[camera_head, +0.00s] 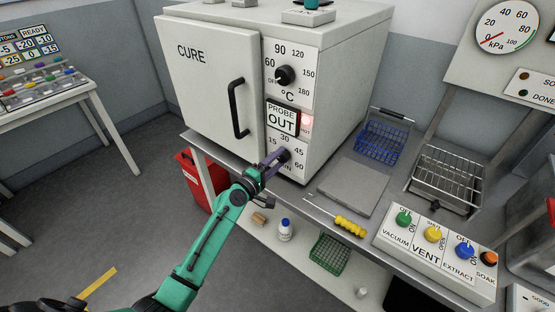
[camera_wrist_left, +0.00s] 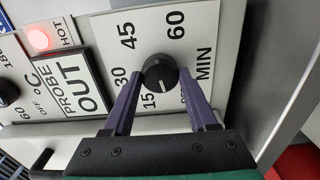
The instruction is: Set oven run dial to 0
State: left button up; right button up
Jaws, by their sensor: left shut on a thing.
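The oven (camera_head: 205,85) is a white box marked CURE, with its door shut. Its run dial (camera_head: 284,154) is the lower black knob on the front, ringed by 15, 30, 45, 60 and MIN. My left gripper (camera_head: 274,162) has its purple fingers closed on this dial. In the left wrist view one finger is on each side of the run dial (camera_wrist_left: 160,73). A short white mark shows on its face, on the side towards my gripper. The 0 on the scale is not clearly readable; my right finger partly covers the print there.
The temperature dial (camera_head: 285,76) sits above, with a PROBE OUT panel (camera_head: 282,118) and a lit red HOT lamp (camera_head: 307,121) between. A grey plate (camera_head: 353,187), blue basket (camera_head: 380,142), yellow-handled tool (camera_head: 349,226) and vent control box (camera_head: 430,256) are on the bench to the right.

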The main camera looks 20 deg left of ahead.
pick_arm(q)
jog(key=n, duration=0.4)
jog(key=shift+n+p, duration=0.3)
jog(key=shift+p, duration=0.05)
jog(key=shift+f, duration=0.1)
dwell(0.3)
jog(key=o, duration=1.4)
jog(key=shift+c, duration=0.2)
jog(key=b+v, duration=0.3)
jog(key=v, duration=1.1)
jog(key=shift+s, duration=0.25)
